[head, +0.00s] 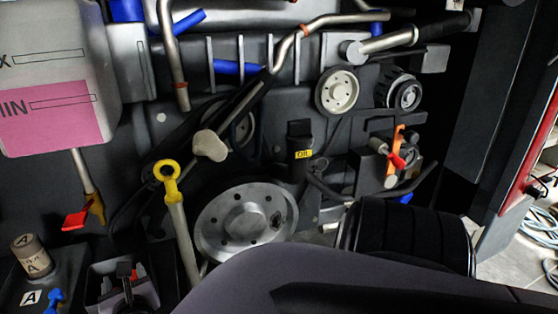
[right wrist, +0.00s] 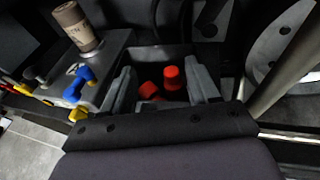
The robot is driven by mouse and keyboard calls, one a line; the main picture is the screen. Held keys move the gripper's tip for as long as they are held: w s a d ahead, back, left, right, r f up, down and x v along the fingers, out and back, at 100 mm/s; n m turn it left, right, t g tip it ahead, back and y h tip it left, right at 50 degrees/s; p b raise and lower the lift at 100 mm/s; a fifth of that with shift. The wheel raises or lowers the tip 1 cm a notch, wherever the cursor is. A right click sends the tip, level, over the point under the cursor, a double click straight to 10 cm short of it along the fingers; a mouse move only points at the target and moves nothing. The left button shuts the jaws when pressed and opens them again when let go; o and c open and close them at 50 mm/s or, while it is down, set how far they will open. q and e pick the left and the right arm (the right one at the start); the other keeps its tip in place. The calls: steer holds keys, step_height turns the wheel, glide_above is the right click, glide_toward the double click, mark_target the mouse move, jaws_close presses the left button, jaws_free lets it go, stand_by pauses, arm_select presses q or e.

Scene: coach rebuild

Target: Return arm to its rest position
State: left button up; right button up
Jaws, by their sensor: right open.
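My right gripper (right wrist: 162,82) shows in the right wrist view, its two grey fingers spread apart with nothing held between them. It is over or at a dark open bin (right wrist: 180,50) holding red-topped items (right wrist: 170,76); the exact height above it is unclear. In the head view a large dark grey rounded shape, likely my own arm, crosses the bottom right and hides what lies behind it. The right gripper cannot be made out for certain there. My left gripper is in neither view.
Beside the bin stands a grey block with a beige cylinder (head: 30,256) marked A and a blue knob (right wrist: 80,84). Behind are a large pulley (head: 243,222), a yellow-ringed dipstick (head: 168,176), a white-pink tank (head: 55,70) and a black ribbed bellows (head: 410,238). Floor shows at right.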

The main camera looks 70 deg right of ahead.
stand_by(0.5)
steer(key=s+a+f+m+g+y, duration=0.2)
steer(key=s+m+g+y, duration=0.1)
steer(key=s+m, duration=0.6)
steer(key=s+a+f+m+g+y, duration=0.2)
steer(key=s+a+m+g+y, duration=0.1)
steer(key=s+m, duration=0.55)
steer(key=s+a+f+m+g+y, duration=0.2)
steer(key=s+m, duration=0.7)
steer(key=w+a+f+t+y, duration=0.2)
steer(key=w+f+t, duration=0.4)
steer(key=f, duration=0.3)
steer(key=shift+a+f+y, duration=0.15)
steer(key=shift+a+y, duration=0.15)
steer(key=shift+a, duration=0.3)
steer(key=shift+w, duration=0.15)
steer(key=shift+c, duration=0.2)
